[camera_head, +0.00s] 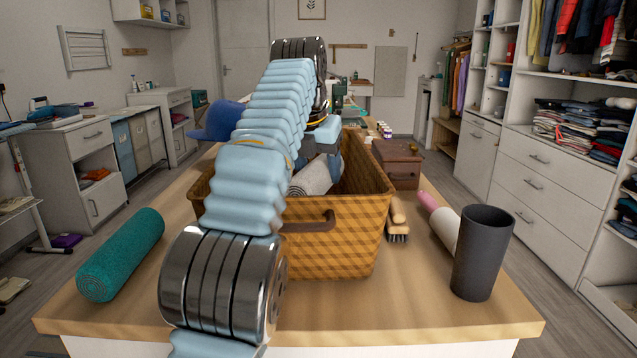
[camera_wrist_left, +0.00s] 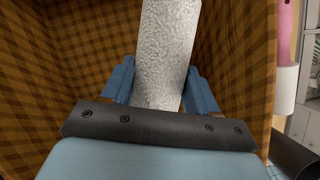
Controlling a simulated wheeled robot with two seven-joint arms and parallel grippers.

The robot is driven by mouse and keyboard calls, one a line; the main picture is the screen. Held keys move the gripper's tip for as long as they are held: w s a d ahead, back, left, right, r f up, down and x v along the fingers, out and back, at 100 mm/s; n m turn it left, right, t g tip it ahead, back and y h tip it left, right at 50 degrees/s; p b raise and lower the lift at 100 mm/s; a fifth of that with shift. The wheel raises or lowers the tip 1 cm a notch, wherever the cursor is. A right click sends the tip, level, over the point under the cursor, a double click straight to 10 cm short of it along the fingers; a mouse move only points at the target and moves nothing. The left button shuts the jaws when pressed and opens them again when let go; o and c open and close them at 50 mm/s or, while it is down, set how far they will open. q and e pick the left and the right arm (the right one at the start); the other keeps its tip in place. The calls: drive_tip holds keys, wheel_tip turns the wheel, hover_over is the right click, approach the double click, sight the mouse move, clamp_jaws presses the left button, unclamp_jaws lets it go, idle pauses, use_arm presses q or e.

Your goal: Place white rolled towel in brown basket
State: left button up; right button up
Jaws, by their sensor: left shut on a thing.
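The brown checked basket (camera_head: 345,245) stands on the wooden table, with a dark handle on its near side. The white rolled towel (camera_head: 312,178) shows inside the basket opening, partly hidden by my left arm. In the left wrist view the towel (camera_wrist_left: 168,40) stands lengthwise between the two blue fingers of my left gripper (camera_wrist_left: 160,85), with the checked basket walls (camera_wrist_left: 75,50) around it. My left gripper is shut on the towel, down within the basket. Whether the towel touches the basket floor cannot be told. My right gripper is not in view.
A teal roll (camera_head: 121,255) lies left of the basket. A brush (camera_head: 398,220), a white roller with a pink handle (camera_head: 446,228) and a dark grey cup (camera_head: 483,253) are to its right. A brown box (camera_head: 398,160) and a blue cap (camera_head: 217,120) are behind.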

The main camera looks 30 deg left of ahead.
use_arm(q)
drive_tip(key=shift+w+f, duration=0.1)
drive_tip(key=shift+f, duration=1.5)
drive_tip(key=shift+f+b, duration=0.6)
drive_tip(key=shift+b, duration=0.1)
drive_tip(key=o, duration=1.2)
drive_tip(key=shift+r, duration=0.1)
